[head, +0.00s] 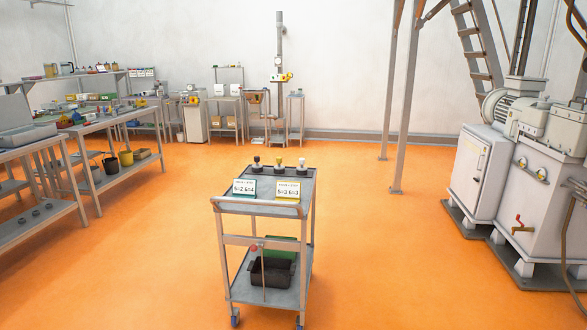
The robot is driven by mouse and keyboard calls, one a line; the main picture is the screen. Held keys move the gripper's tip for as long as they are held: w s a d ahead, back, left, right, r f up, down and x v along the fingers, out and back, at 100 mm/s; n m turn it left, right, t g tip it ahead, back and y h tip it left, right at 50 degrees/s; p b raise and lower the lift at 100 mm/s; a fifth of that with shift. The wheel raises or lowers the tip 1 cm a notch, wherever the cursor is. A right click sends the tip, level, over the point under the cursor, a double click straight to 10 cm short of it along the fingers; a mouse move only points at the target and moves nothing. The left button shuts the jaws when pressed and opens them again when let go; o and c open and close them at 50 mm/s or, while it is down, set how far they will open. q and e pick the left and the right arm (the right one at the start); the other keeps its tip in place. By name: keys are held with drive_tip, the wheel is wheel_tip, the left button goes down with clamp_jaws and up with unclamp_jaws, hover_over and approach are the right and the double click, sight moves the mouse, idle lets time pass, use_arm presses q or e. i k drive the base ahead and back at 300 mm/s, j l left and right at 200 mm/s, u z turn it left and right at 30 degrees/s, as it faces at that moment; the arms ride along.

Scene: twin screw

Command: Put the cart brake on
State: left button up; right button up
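The grey metal cart (232,207) stands upright on the orange floor in the middle of the head view, with its push handle on the near side. Blue casters (235,321) show at the bottom; the far ones are hidden. Neither of my grippers is in view.
The cart's top carries two sign cards (289,190) and three knobbed items (280,166). Its lower shelf holds a black bin (270,272) and a green item (283,246). Workbenches (110,120) stand left, large machinery (510,180) right. Orange floor around the cart is clear.

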sight(254, 248)
drive_tip(key=i+l, duration=0.2)
drive_tip(key=i, duration=0.35)
drive_tip(key=i+l+u, duration=0.15)
drive_tip(key=i, duration=0.35)
drive_tip(key=i+l, duration=0.3)
drive_tip(key=i, duration=0.25)
drive_tip(key=i+l+u, duration=0.15)
drive_tip(key=i, duration=0.35)
drive_tip(key=l, duration=0.1)
